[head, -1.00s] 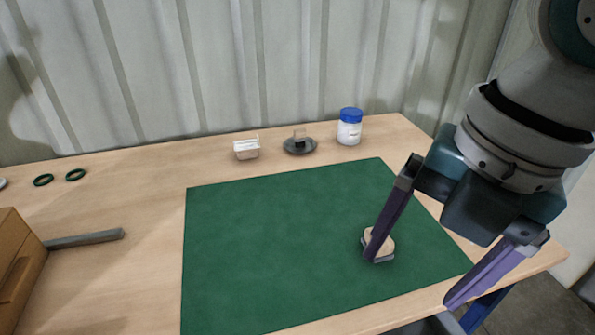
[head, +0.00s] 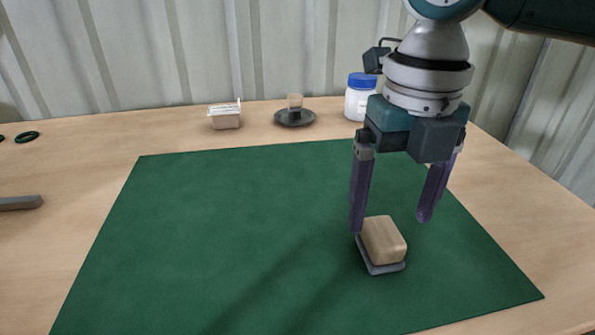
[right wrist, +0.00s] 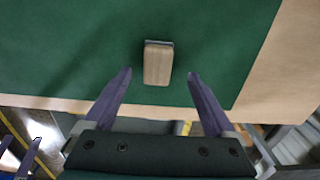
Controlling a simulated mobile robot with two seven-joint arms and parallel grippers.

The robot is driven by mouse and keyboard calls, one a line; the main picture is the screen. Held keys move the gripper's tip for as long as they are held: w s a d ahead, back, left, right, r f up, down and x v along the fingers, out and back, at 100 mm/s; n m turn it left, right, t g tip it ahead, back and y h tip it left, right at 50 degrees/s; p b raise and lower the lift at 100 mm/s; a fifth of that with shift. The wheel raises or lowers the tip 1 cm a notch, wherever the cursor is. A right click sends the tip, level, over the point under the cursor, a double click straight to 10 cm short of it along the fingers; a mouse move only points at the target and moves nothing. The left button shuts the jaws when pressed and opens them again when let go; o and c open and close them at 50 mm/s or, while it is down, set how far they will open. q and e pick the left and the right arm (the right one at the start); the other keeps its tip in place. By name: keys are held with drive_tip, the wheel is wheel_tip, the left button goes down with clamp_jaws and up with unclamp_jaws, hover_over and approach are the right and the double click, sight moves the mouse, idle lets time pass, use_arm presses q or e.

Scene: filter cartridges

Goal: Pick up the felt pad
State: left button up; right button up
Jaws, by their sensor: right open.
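The felt pad (head: 383,242) is a light wooden block with a thin grey layer under it. It lies flat on the right part of the green mat (head: 220,220). My right gripper (head: 390,225) is open, fingers pointing down, just above and around the pad's far end in the head view. In the right wrist view the pad (right wrist: 158,64) sits centred between the two fingertips (right wrist: 159,75) and slightly beyond them, with no finger visibly touching it. Purple finger-like parts at the lower left of that view may be my left gripper; its state is unclear.
At the back stand a small box with a white top (head: 225,116), a dark round dish with a small block (head: 295,117), and a blue-lidded white jar (head: 360,97). A dark ring (head: 27,137) and a grey bar (head: 20,203) lie left. Most of the mat is clear.

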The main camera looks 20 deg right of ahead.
sight(384, 231)
drive_tip(key=f+b, duration=0.1)
drive_tip(key=f, duration=0.3)
drive_tip(key=shift+a+f, duration=0.15)
drive_tip(key=shift+a, duration=0.05)
clamp_jaws()
idle(0.5)
